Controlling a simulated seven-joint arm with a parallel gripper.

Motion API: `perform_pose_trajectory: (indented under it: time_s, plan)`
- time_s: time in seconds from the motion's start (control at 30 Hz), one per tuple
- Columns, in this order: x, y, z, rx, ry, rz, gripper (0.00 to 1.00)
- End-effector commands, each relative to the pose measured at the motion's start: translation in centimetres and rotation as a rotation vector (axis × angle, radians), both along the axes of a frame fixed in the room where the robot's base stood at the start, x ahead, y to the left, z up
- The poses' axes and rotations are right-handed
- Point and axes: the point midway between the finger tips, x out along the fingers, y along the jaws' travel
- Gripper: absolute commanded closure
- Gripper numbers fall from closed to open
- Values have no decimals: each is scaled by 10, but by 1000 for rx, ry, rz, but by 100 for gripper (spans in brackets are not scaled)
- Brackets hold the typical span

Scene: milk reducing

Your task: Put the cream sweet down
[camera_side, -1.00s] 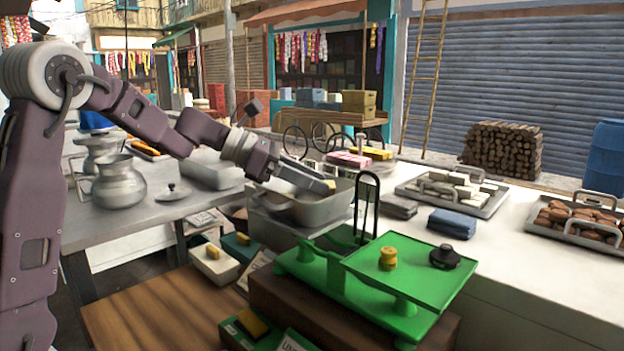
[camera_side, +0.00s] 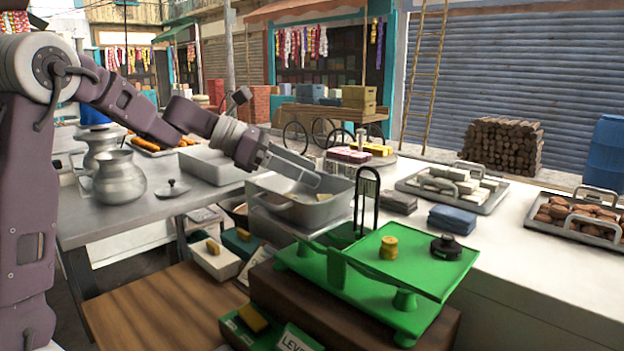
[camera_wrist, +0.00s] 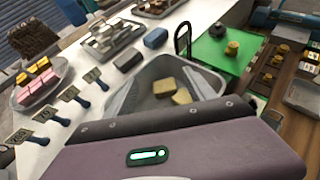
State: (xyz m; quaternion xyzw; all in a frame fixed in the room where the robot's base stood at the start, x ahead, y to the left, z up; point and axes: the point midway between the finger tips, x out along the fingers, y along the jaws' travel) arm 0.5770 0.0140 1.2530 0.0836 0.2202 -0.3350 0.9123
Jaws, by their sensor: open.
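Cream-tan sweet blocks lie on the floor of a grey metal pan (camera_side: 325,210). In the wrist view, two of these cream sweets (camera_wrist: 165,87) (camera_wrist: 182,96) show inside the pan (camera_wrist: 214,78), close together. Which of them was held last I cannot tell. My gripper (camera_side: 316,175) is over the pan, tilted down to the right. In the wrist view its fingers (camera_wrist: 161,72) are spread apart with the sweets between them, and it grips nothing. In the side view, the pan's near wall and the fingers partly hide the sweets.
A green balance scale (camera_side: 405,265) with a brass weight (camera_side: 389,248) and a black weight (camera_side: 446,247) stands right of the pan. Trays of white sweets (camera_side: 455,185) and brown sweets (camera_side: 580,218) lie farther right. A metal pot (camera_side: 118,180) stands left.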

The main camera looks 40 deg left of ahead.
Motion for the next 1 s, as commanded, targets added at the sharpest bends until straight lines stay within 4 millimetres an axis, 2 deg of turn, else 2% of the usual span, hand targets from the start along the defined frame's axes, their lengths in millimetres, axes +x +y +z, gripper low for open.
perform_pose_trajectory:
  time_s: [0.2, 0.4, 0.57, 0.63, 0.67, 0.73, 0.77, 0.8, 0.83, 0.9, 1.0]
  plan:
    - [-42, 37, 29, 1, -2, 4, 37]
    - [-64, 55, 43, 1, 1, 2, 37]
    - [-69, 56, 45, 3, 0, -4, 37]
    - [-79, 37, 42, 75, -14, -70, 37]
    - [-90, 21, 39, 146, -29, -135, 37]
    - [-134, -29, 21, 406, -99, -378, 37]
    - [-159, -50, 9, 549, -145, -516, 37]
    - [-195, -71, -9, 758, -220, -720, 37]
    - [-221, -81, -24, 916, -284, -876, 37]
    - [-269, -86, -54, 1256, -430, -1214, 37]
    - [-306, -74, -82, 1618, -589, -1578, 37]
